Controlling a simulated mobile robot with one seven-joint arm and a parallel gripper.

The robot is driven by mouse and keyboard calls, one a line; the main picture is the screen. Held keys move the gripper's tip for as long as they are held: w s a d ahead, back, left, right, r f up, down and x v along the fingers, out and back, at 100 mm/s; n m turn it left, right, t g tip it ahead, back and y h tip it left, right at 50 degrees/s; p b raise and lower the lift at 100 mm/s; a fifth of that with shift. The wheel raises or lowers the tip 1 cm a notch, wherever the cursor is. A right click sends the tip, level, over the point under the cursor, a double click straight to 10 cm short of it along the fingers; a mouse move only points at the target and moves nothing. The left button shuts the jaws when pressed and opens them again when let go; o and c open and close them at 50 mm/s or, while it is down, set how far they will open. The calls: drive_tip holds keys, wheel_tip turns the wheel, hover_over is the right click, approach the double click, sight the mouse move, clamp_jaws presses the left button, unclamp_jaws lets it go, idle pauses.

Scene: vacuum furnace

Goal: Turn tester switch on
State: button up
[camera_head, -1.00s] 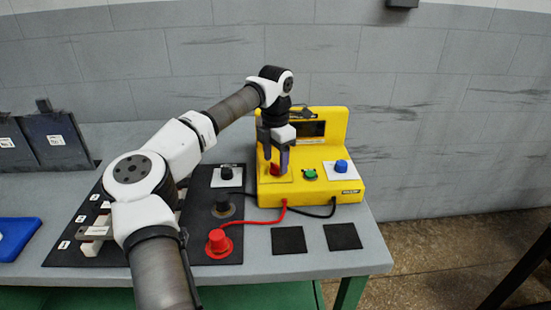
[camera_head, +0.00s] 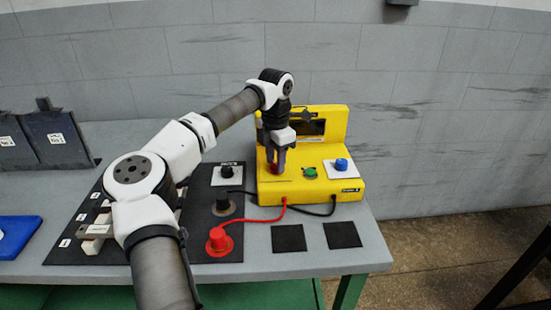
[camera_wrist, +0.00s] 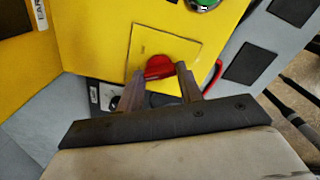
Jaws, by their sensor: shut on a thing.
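The yellow tester (camera_head: 348,187) stands on the bench with a display in its upright back. My gripper (camera_head: 276,168) points down at the left of its sloped front. In the wrist view my gripper (camera_wrist: 165,78) has its two fingers on either side of a red switch knob (camera_wrist: 158,66) on a yellow square plate, and it is shut on that knob. In the head view the fingers mostly hide the knob. A green button (camera_head: 310,172) and a blue knob (camera_head: 341,164) on a white plate sit to the right.
A red plug (camera_head: 217,240) and a black plug (camera_head: 223,201) stand on a dark mat left of the tester, with cables running to it. Two black pads (camera_head: 289,238) lie in front. A blue tray (camera_head: 14,236) is at the far left.

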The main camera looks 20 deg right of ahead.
drive_tip(key=shift+r, duration=0.1)
drive_tip(key=m+p, duration=0.3)
drive_tip(key=m, duration=0.2)
drive_tip(key=shift+m, duration=0.3)
drive_tip(key=m+p, duration=0.1)
drive_tip(key=m, duration=0.5)
idle(0.5)
drive_tip(key=o, duration=1)
wheel_tip(320, 180, up, 14)
drive_tip(key=shift+f+b, duration=0.1)
drive_tip(key=shift+b, duration=0.85)
